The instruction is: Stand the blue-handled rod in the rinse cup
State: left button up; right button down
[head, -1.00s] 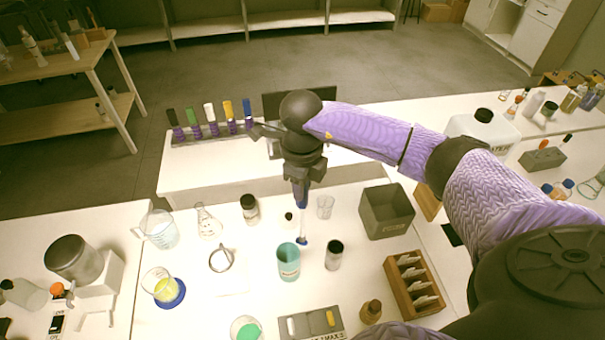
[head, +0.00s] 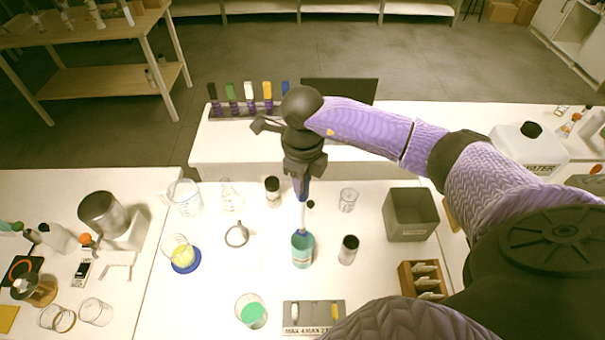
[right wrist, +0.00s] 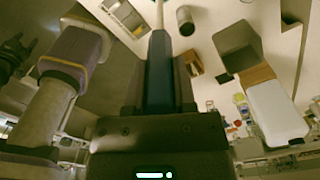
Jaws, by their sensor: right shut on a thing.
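My right gripper (head: 303,178) is shut on the blue-handled rod (head: 303,212), which hangs nearly upright with its thin pale shaft pointing down. The blue handle (right wrist: 160,75) shows between the fingers in the right wrist view. The teal rinse cup (head: 302,254) stands on the white table below the gripper. The rod's blue lower end overlaps the cup's mouth in the head view; I cannot tell whether it is inside or just above the rim. My left gripper is not in view.
A dark-capped vial (head: 348,250) stands close right of the cup. A ring (head: 237,236) lies to the left. A beaker with green liquid (head: 251,312) and a grey labelled block (head: 314,314) are in front. A grey bin (head: 410,216) stands right. A marker rack (head: 247,110) is behind.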

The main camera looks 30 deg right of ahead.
aim_at(302, 225)
notch_tip(302, 225, down, 14)
jog(key=b, duration=1.1)
jog(key=shift+f+b, duration=0.25)
jog(key=shift+b, duration=0.1)
jog(key=shift+f, duration=0.2)
jog(key=shift+c, duration=1.8)
grip_release()
